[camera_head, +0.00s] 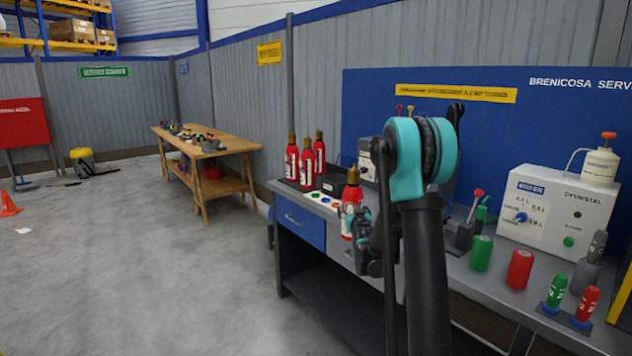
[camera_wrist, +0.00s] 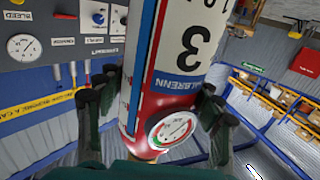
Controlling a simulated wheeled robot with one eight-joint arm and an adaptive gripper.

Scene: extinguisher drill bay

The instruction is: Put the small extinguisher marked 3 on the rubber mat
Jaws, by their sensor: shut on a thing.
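The small extinguisher marked 3 (camera_wrist: 180,60) is red and white with a pressure gauge, and fills the middle of the wrist view. My gripper (camera_wrist: 155,108) has a finger on each side of it and is shut on it. In the head view the extinguisher (camera_head: 350,208) is upright with a brass top, by the bench's front edge, with my gripper (camera_head: 360,237) at its lower part. I cannot tell whether its base touches the bench. My arm hides part of the bench behind it. I cannot make out the rubber mat for certain.
Several things crowd the grey bench (camera_head: 455,268). Three red extinguishers (camera_head: 307,164) stand at its left end, near a black box (camera_head: 331,184). Green (camera_head: 481,252) and red (camera_head: 520,268) cylinders and a white control box (camera_head: 555,212) are on the right. Open floor lies left.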

